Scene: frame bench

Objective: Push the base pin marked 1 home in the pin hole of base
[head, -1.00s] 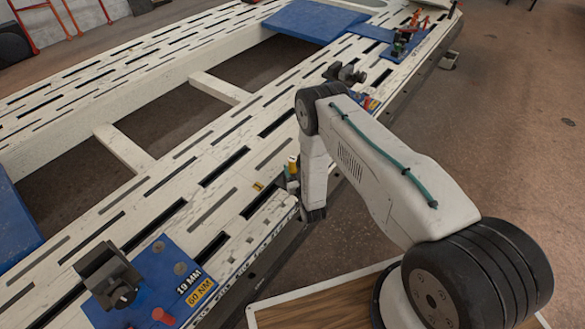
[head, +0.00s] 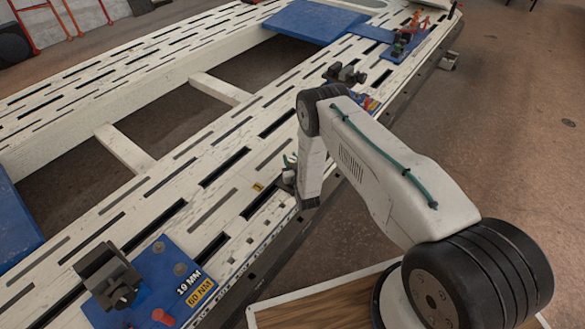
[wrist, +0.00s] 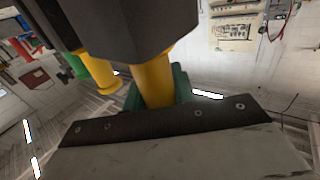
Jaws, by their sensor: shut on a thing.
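In the wrist view, my gripper (wrist: 158,88) is shut on a yellow pin (wrist: 155,77). A dark jaw is above and a dark screwed pad below. A green part (wrist: 182,84) sits behind the pin. No number mark is legible on it, so I cannot tell whether it is pin 1. A second yellow cylinder (wrist: 100,71) with a green part stands to the left. In the head view, my gripper (head: 291,177) is low at the near edge of the slotted white bench (head: 222,208), partly hidden by my arm. The pin hole and the pin's seating cannot be made out.
A blue plate (head: 165,268) with a dark clamp (head: 108,275) and a red knob (head: 163,317) lies at the front left. Another dark clamp (head: 345,74) stands beyond my arm. The bench between them is mostly clear, with open gaps in its frame.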

